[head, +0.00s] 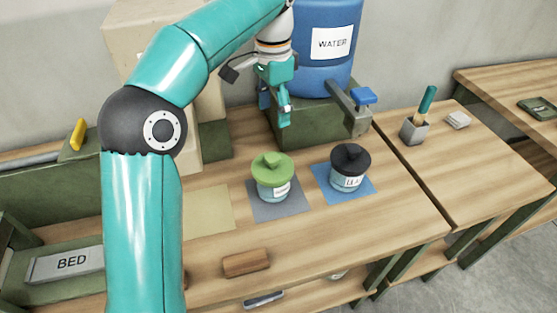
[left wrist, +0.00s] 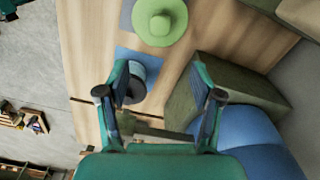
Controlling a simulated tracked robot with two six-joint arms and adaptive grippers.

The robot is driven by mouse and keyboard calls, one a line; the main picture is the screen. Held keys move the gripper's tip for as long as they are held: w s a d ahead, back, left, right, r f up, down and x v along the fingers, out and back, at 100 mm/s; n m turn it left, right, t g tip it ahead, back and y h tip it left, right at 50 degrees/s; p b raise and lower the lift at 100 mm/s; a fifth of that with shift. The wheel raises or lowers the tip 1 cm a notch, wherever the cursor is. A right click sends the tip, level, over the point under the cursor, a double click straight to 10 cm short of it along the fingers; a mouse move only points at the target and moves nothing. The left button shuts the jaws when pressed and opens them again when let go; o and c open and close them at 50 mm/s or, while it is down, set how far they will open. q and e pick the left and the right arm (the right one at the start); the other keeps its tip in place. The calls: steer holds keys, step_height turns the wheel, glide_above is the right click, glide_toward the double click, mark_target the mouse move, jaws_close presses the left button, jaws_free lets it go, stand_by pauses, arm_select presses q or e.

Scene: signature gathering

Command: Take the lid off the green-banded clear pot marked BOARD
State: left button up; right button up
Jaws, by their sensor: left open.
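The clear pot (head: 270,190) with the green lid (head: 271,164) stands upright on a grey mat (head: 291,211). Its lid is on; its label is partly turned away and too small to read. In the left wrist view the green lid (left wrist: 176,30) shows from above at the top. My left gripper (head: 276,106) is open and empty, above and behind the pot, near the water barrel. In the left wrist view its fingers (left wrist: 160,98) are spread, with the green lid beyond them. My right gripper is not in view.
A dark-lidded pot (head: 350,158) stands on a blue mat (head: 368,192), right of the green-lidded one. The blue barrel (head: 322,75) with its tap (head: 350,108) stands on a green block behind. A wooden block (head: 245,263) lies at the front. The bench's right front is clear.

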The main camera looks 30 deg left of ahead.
arm_select(q)
steer(key=b, duration=0.1)
glide_above(273, 157)
steer(key=f, duration=0.8)
steer(key=shift+w+f, duration=0.2)
steer(key=shift+f, duration=0.05)
steer(key=shift+s+f, duration=0.15)
steer(key=shift+f, duration=1.45)
steer(key=shift+s+f, duration=0.1)
steer(key=shift+f, duration=1.45)
steer(key=c, duration=1)
